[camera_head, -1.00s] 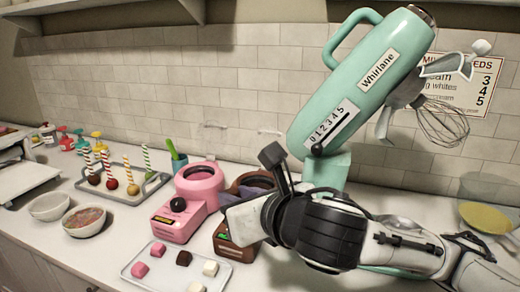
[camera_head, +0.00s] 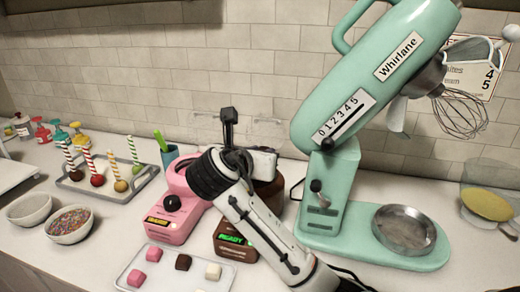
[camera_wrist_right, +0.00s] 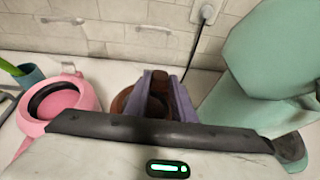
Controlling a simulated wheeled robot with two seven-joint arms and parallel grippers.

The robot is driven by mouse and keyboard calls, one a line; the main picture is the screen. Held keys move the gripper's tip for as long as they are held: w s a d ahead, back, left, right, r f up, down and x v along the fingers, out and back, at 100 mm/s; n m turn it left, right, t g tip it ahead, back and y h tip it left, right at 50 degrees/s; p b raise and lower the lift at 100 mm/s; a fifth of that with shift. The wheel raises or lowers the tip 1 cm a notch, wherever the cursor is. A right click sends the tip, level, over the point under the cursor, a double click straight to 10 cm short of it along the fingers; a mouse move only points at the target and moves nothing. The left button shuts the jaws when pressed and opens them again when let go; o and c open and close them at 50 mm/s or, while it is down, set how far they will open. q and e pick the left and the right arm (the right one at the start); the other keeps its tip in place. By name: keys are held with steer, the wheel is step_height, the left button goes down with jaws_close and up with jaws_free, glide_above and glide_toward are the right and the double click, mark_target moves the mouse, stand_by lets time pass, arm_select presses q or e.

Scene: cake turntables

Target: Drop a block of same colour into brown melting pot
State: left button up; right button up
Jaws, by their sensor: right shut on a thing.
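The brown melting pot (camera_head: 225,246) stands right of the pink melting pot (camera_head: 170,220), its display reading READY. My right gripper's purple fingers (camera_wrist_right: 160,95) are shut on a brown block (camera_wrist_right: 160,78), above the brown pot, whose rim (camera_wrist_right: 120,102) shows beside them in the right wrist view. In the head view my right arm hides the fingers, the held block and part of the pot. A tray (camera_head: 170,288) in front holds pink blocks (camera_head: 153,254), a brown block (camera_head: 183,262) and white blocks (camera_head: 213,271). My left gripper is out of view.
A mint stand mixer (camera_head: 335,200) with a steel bowl (camera_head: 403,230) stands to the right. At left are a rack of cake pops (camera_head: 105,190), a white bowl (camera_head: 29,209) and a bowl of sprinkles (camera_head: 70,224). A tiled wall is behind.

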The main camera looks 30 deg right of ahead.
steer(key=shift+f, duration=2.75)
steer(key=o, duration=1.1)
steer(key=shift+c, duration=0.2)
steer(key=v, duration=1)
steer(key=shift+s+a, duration=0.1)
steer(key=shift+a, duration=0.05)
